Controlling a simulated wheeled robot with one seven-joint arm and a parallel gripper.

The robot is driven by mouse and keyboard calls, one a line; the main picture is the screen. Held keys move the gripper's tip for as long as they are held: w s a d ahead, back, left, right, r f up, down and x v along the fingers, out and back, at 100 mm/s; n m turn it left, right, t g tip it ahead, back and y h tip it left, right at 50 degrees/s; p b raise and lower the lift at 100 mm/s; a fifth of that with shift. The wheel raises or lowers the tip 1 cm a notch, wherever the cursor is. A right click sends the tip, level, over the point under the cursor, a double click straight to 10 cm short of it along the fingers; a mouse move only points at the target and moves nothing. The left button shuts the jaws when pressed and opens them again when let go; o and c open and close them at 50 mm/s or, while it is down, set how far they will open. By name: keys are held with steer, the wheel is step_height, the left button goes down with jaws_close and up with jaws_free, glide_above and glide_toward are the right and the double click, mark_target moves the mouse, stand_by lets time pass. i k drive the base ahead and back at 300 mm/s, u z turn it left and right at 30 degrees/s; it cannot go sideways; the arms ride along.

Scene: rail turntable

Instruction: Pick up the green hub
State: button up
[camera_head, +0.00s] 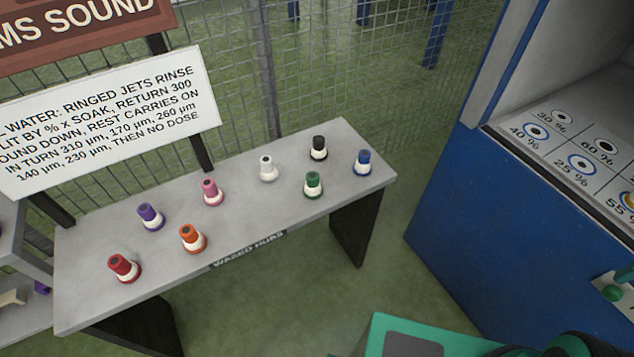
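The green hub (313,185) stands upright on the grey table (232,198), toward its right end. It has a dark top opening and a white base ring. The black hub (319,148) stands behind it, and the blue hub (364,162) stands to its right and a little farther back. The white hub (267,169) is to its left and farther back. Nothing covers the green hub. My gripper is not in view.
Pink (211,192), purple (150,216), orange (192,238) and red (124,268) hubs stand farther left. A mesh fence (330,60) is behind the table. A blue cabinet (515,225) with printed discs stands right, across a floor gap. A sign (105,120) rises behind the table's left part.

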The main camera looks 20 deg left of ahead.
mark_target(312, 188)
steer(key=u, duration=0.05)
steer(key=k, duration=1.4)
steer(key=u, duration=1.35)
steer(key=i, duration=1.5)
